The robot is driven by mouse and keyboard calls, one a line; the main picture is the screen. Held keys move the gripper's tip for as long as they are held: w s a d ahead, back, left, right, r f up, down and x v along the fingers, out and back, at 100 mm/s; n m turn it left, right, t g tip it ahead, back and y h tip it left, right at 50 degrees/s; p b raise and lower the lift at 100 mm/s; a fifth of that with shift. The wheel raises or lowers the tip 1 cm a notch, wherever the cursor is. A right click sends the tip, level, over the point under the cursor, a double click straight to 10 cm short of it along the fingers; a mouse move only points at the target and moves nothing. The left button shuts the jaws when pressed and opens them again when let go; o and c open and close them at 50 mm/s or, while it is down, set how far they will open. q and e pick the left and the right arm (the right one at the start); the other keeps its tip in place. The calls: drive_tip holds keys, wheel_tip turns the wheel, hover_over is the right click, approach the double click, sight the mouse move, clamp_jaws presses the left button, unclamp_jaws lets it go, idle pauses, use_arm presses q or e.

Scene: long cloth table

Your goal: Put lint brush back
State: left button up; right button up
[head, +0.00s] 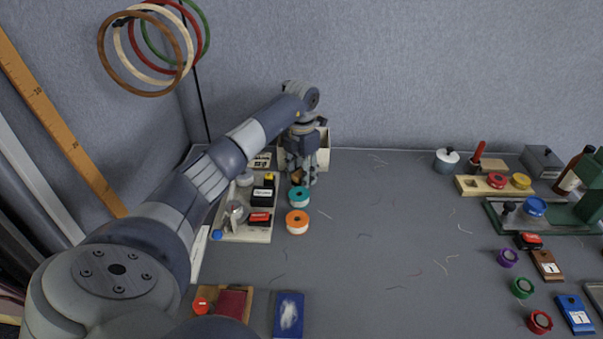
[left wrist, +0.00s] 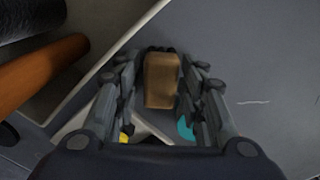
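My left gripper (head: 299,178) points down at the back left of the table. In the left wrist view its two fingers (left wrist: 161,75) stand on either side of a tan wooden block with a dark edge, which looks like the lint brush (left wrist: 162,82). The right finger looks very close to the block and a thin gap seems to show on the left, so I cannot tell whether they grip it. In the head view only a small brown bit of the brush (head: 296,179) shows beside the fingers. My right gripper is out of view.
A cream box (head: 323,153) stands behind the gripper. A pale tray (head: 262,234) with stamps and small items lies to its left. Teal (head: 299,196) and orange (head: 297,222) rolls stand close in front. The table's middle holds only loose threads.

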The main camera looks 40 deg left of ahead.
use_arm(q)
drive_tip(key=shift+r, duration=0.1)
drive_tip(key=shift+r, duration=0.25)
wheel_tip(320, 180, up, 12)
drive_tip(key=p, duration=1)
drive_tip(key=shift+f, duration=0.15)
